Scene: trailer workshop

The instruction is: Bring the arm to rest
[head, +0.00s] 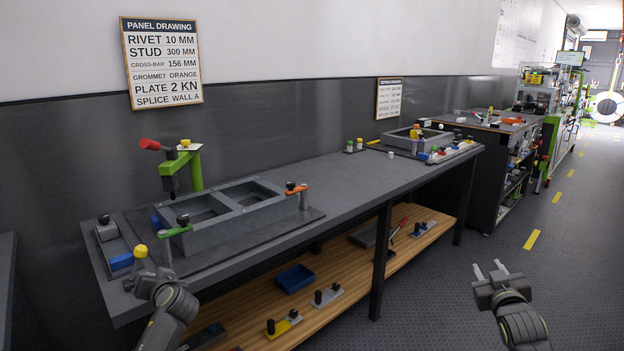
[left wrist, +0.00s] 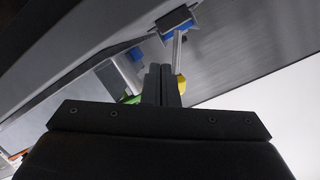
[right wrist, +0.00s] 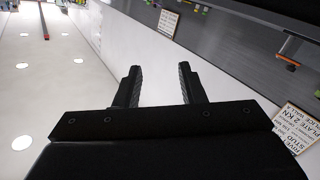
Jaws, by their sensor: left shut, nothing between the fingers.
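My left arm comes in at the lower left of the head view, over the near left corner of the workbench (head: 345,190). Its gripper (head: 140,278) is beside the bench's left end, close to a yellow knob (head: 140,251). In the left wrist view the two fingers (left wrist: 162,85) are together with nothing between them. My right gripper (head: 490,270) is in front of the bench at the lower right, over the floor. In the right wrist view its fingers (right wrist: 158,85) are apart and empty.
A grey two-bay frame (head: 240,235) with clamps stands on the bench. A blue block (head: 121,262) lies at its left end. A wooden lower shelf (head: 340,292) holds a blue tray (head: 295,278) and several tools. The aisle floor (head: 560,260) at right is clear.

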